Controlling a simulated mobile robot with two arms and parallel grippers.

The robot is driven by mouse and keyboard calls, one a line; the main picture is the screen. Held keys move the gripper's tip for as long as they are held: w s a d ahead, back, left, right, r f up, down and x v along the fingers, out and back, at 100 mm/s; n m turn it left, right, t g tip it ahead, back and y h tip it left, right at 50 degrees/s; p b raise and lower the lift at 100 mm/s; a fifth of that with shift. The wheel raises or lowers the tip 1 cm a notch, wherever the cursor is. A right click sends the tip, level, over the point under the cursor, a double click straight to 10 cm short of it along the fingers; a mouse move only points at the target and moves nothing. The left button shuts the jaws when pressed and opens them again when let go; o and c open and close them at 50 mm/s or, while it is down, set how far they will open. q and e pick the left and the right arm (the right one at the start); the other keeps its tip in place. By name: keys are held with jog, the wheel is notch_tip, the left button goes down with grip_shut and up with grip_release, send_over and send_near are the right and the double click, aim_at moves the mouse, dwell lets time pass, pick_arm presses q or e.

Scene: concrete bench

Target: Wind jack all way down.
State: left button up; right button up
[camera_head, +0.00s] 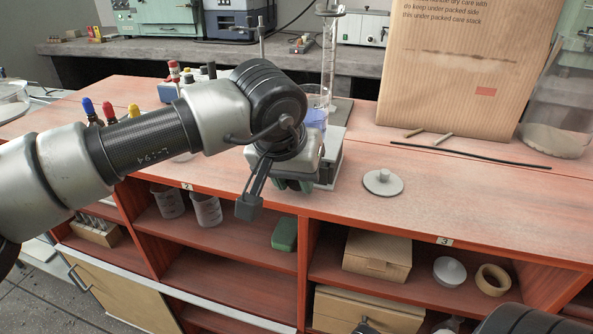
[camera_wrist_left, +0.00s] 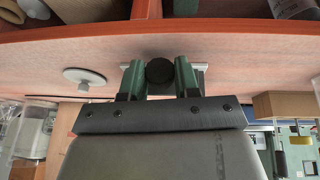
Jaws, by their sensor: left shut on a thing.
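The jack (camera_head: 329,168) stands on the red bench top near its front edge, partly hidden behind my left wrist. Its grey side and plate edge show to the right of the gripper. A tall clear glass cylinder (camera_head: 328,60) rises above it, with blue (camera_head: 316,117) near its lower part. My left gripper (camera_head: 291,185) is at the front of the jack. In the left wrist view its two green fingers (camera_wrist_left: 160,78) are shut on a round black knob (camera_wrist_left: 160,70), one on each side. Most of the jack is hidden there.
A grey disc with a small knob (camera_head: 383,183) lies on the bench right of the jack. A big cardboard box (camera_head: 470,70), short sticks and a black rod (camera_head: 480,155) are farther right. Coloured-topped items (camera_head: 108,110) stand behind my left arm. Open shelves lie below the edge.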

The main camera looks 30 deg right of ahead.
pick_arm(q)
jog(key=shift+g+h, duration=0.4)
pick_arm(e)
jog(key=shift+f, duration=0.2)
pick_arm(q)
jog(key=o, duration=0.6)
jog(key=shift+r, duration=0.1)
jog(key=shift+a+r, duration=0.15)
jog(key=shift+r, duration=0.1)
jog(key=p+v, duration=0.1)
jog(key=v, duration=0.9)
pick_arm(e)
jog(key=x, duration=0.5)
jog(key=shift+s+a+f, duration=0.1)
jog(key=shift+f, duration=0.05)
